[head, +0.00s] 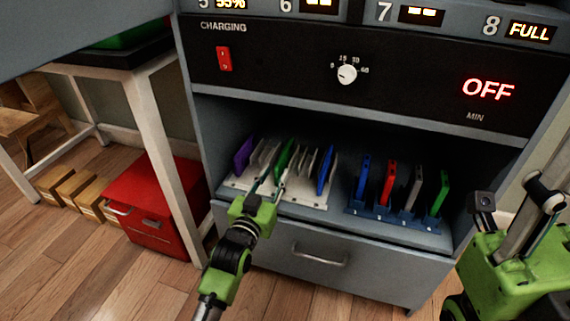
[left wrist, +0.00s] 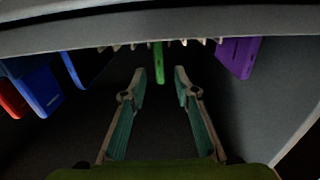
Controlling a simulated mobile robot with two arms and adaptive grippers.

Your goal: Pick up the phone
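A green phone (head: 285,157) stands upright in a white slotted rack (head: 235,184) on the cabinet shelf. My left gripper (head: 268,184) reaches into the shelf opening, just in front of that phone. In the left wrist view, the green phone (left wrist: 158,63) shows beyond the two spread fingertips (left wrist: 160,76), in line with the gap between them. The fingers are open and hold nothing. A purple phone (head: 244,155) and a blue phone (head: 326,170) stand in the same rack. My right gripper (head: 530,205) is at the right edge, partly cut off; its fingertips are unclear.
A blue rack (head: 390,213) to the right holds blue (head: 363,178), red (head: 388,184), grey (head: 412,190) and green (head: 438,194) phones. A drawer (head: 320,258) is below. The charging panel's display (head: 488,90) reads OFF. A red box (head: 155,195) stands left.

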